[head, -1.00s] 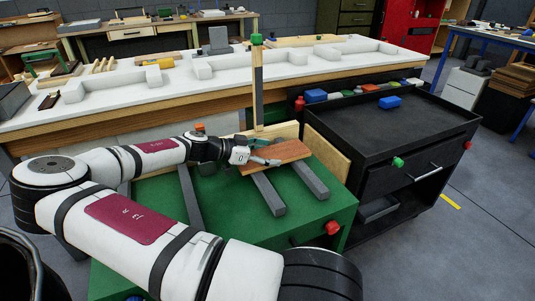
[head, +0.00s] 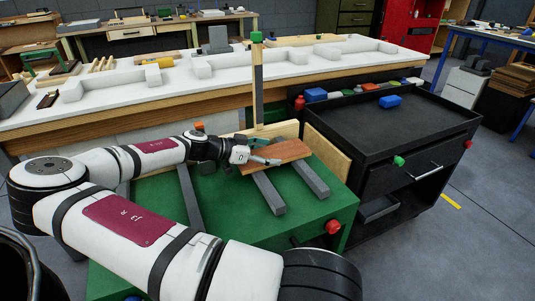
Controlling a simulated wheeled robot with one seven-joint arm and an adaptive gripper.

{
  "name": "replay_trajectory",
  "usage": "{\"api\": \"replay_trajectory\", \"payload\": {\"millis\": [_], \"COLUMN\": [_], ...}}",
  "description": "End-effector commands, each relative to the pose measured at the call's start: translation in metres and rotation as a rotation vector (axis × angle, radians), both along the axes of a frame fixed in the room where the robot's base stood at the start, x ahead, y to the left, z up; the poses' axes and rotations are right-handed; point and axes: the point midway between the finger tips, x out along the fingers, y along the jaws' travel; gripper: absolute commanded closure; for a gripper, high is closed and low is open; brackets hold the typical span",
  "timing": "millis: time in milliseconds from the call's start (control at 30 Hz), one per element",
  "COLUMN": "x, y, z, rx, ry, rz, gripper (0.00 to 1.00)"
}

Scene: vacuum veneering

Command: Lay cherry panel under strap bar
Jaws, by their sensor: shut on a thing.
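The cherry panel (head: 285,153) is a reddish-brown board over the right part of the green bench top (head: 230,212). My gripper (head: 262,161) is at its left end and shut on it. The panel lies across the far ends of two grey bars (head: 290,178); I cannot tell whether it touches them. Behind it stands an upright wood and grey post (head: 258,85) with a green top. A teal piece (head: 262,140) shows at its foot, partly hidden by the panel. I cannot tell which part is the strap bar.
A pale board (head: 327,157) edges the green bench's right side. A black cart (head: 400,125) with a blue block (head: 389,101) stands to the right. A long white-topped table (head: 130,100) runs behind. Another grey bar (head: 190,199) lies left on the green top.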

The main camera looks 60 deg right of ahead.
Motion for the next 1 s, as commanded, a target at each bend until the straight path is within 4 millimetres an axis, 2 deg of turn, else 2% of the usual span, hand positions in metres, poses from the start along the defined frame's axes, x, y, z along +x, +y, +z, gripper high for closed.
{"api": "replay_trajectory", "payload": {"millis": [167,200,300,700,1000], "x": [0.000,0.000,0.000,0.002,0.023], "y": [0.000,0.000,0.000,0.002,0.035], "z": [0.000,0.000,0.000,0.001,0.017], "rx": [0.000,0.000,0.000,0.001,0.000], "ry": [0.000,-0.001,-0.001,-0.001,-0.002], "rz": [0.000,0.000,0.000,0.001,0.004], "gripper": [0.57,0.23,0.02,0.02,0.02]}}
